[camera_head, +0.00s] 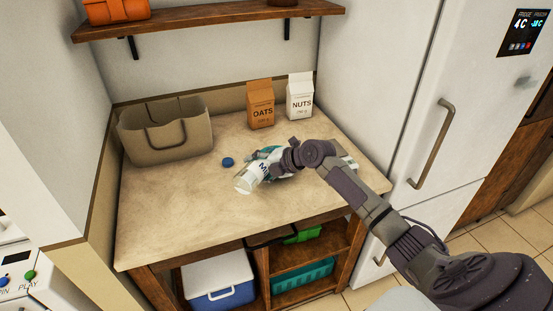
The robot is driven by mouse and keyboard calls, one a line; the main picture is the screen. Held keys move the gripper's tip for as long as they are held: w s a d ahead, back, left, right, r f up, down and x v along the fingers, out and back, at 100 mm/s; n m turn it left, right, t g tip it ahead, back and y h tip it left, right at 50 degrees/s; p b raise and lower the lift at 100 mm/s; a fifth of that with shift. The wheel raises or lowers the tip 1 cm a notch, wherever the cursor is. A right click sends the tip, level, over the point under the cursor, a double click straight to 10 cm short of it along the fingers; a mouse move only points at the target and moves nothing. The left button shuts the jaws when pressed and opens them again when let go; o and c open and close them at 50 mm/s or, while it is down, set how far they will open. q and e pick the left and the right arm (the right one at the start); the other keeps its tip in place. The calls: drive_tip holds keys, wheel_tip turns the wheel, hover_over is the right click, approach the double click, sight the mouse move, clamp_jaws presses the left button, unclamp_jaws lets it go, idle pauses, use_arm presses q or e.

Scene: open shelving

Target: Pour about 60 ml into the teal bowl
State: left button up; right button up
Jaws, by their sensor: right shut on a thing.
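A white bottle (247,182) with a label starting "MI" lies tilted, nearly on its side, over the worktop, its wide white end toward the lower left. My right gripper (271,166) is shut on it, and the fingers and wrist cover part of it. A small blue cap (228,162) lies on the worktop left of the bottle. I cannot make out the teal bowl clearly; small teal patches show around the gripper, and my arm hides much of that area. No liquid stream can be made out. My left gripper is not in view.
The stone-topped worktop (165,215) is clear at the front left. A beige basket (165,143) stands at the back left. An oats carton (261,104) and a nuts carton (300,98) stand at the back. The fridge (385,95) bounds the right side; a shelf (200,20) hangs above.

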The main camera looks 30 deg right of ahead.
drive_tip(key=shift+r, duration=0.15)
idle(0.4)
drive_tip(key=shift+p, duration=0.3)
drive_tip(key=p, duration=0.1)
drive_tip(key=n+p, duration=0.1)
drive_tip(key=shift+s+a+r+t+h+p, duration=0.1)
drive_tip(key=shift+a+t+h+p, duration=0.1)
drive_tip(key=shift+t+h+p, duration=0.2)
drive_tip(key=shift+s+a+f+n+t+h+p, duration=0.3)
drive_tip(key=shift+a+f+n+h+p, duration=0.35)
drive_tip(key=shift+f+p, duration=0.2)
drive_tip(key=shift+d+f+h+b, duration=0.15)
drive_tip(key=shift+f+h+b, duration=0.15)
drive_tip(key=shift+b, duration=0.35)
drive_tip(key=shift+f+n+t, duration=0.15)
drive_tip(key=shift+n+t, duration=0.1)
drive_tip(key=shift+t, duration=0.05)
drive_tip(key=shift+w+d, duration=0.15)
drive_tip(key=shift+d, duration=0.05)
drive_tip(key=shift+a, duration=0.1)
